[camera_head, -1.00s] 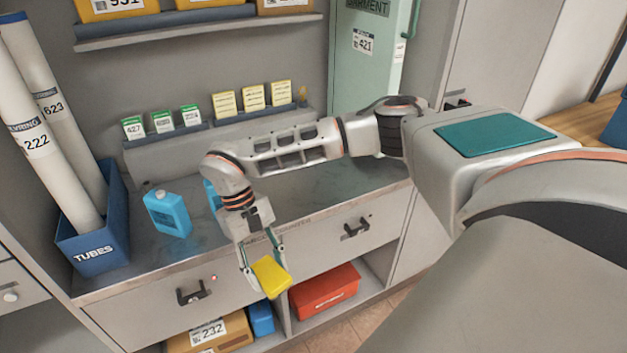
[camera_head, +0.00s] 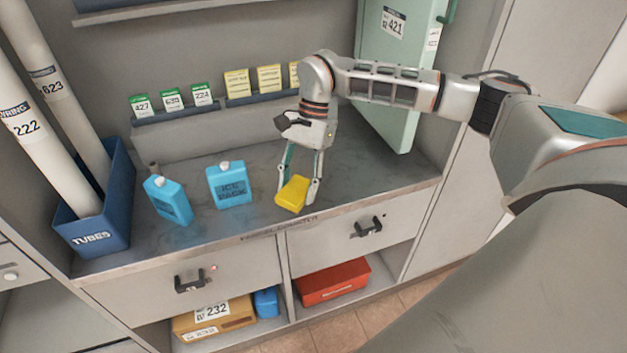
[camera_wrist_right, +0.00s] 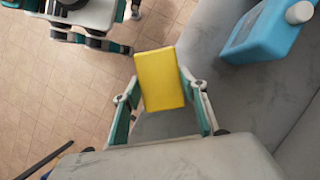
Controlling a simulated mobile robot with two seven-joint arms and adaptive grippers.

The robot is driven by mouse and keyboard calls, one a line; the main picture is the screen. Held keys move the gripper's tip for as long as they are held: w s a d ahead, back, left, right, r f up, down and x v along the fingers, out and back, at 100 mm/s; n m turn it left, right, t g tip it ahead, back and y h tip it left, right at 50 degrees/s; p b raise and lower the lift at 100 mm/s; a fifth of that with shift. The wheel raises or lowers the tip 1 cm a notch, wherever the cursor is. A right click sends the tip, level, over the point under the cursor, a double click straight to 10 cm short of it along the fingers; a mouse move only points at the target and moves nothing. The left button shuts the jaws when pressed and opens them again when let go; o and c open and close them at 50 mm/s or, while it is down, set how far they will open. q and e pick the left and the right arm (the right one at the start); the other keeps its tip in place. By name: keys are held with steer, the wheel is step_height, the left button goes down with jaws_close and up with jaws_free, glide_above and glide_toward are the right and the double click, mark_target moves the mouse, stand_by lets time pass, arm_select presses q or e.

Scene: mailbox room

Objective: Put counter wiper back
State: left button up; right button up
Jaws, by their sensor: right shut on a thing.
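The counter wiper is a yellow block (camera_head: 292,193). It also shows in the right wrist view (camera_wrist_right: 159,80). My right gripper (camera_head: 298,196) is shut on it, with a finger on each side. My left gripper does not show in the head view.
A blue tubes bin (camera_head: 97,240) is at the far left. Cards line the back ledge (camera_head: 175,115). Two drawers (camera_head: 352,228) and a red box (camera_head: 333,282) are below.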

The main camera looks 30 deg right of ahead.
steer(key=w+d+r+m+t+h+p, duration=0.1)
steer(key=w+d+r+m+t, duration=0.2)
steer(key=d+r+m, duration=0.35)
steer(key=w+d+r+m+t+h+p, duration=0.1)
steer(key=w+d+r+m+t, duration=0.25)
steer(key=r+m, duration=0.5)
steer(key=f, duration=0.7)
steer(key=f+m, duration=0.1)
steer(key=f, duration=0.6)
steer(key=f+m, duration=0.1)
steer(key=f, duration=0.6)
steer(key=shift+a+g+b, duration=0.25)
steer(key=shift+a+b, duration=0.1)
steer(key=shift+a, duration=0.05)
steer(key=o, duration=1.3)
steer(key=shift+f, duration=0.1)
steer(key=shift+c, duration=0.2)
